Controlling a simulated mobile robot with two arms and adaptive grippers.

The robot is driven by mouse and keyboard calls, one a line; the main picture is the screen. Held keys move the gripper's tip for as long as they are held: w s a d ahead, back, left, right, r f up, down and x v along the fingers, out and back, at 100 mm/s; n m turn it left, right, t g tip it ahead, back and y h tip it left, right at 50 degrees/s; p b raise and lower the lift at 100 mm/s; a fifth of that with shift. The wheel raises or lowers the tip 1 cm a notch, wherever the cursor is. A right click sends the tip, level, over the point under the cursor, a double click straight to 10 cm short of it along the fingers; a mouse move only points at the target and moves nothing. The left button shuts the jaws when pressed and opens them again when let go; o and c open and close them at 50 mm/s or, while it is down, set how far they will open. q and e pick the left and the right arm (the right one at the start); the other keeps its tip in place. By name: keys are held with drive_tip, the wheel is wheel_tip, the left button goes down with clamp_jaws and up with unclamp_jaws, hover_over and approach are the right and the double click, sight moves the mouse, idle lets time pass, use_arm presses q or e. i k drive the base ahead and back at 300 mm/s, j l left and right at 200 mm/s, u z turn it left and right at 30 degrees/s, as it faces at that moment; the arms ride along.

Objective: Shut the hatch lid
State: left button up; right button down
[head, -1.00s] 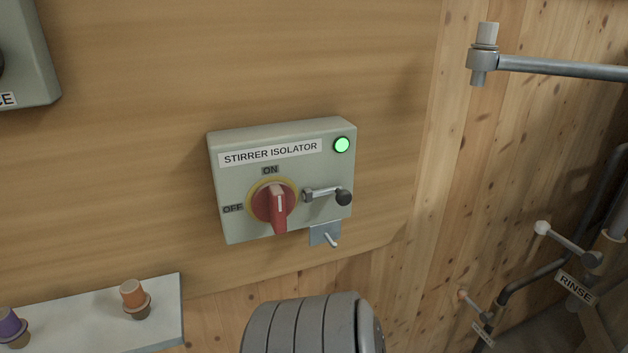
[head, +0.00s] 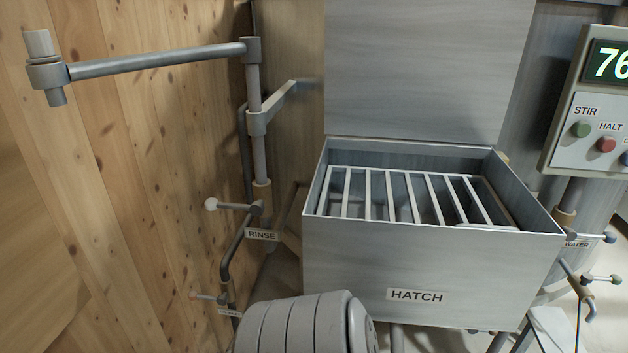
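The hatch (head: 345,255) is a grey metal box with a white HATCH label on its front, in the middle right of the head view. Its lid (head: 420,70) stands upright at the back edge, so the hatch is open. A grate of parallel bars (head: 391,197) spans the opening. The lid's top edge is cut off by the frame. Neither of my grippers is in view. A rounded grey ribbed part of mine shows at the bottom centre, in front of the hatch's lower left.
A pipe arm (head: 155,62) with an upright end piece reaches out at the upper left. A RINSE valve lever (head: 230,206) is left of the hatch. A control panel (head: 588,135) with STIR and HALT buttons and a WATER valve (head: 600,238) are at the right.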

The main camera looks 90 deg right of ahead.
sight(441, 71)
drive_tip(key=z, duration=3.3)
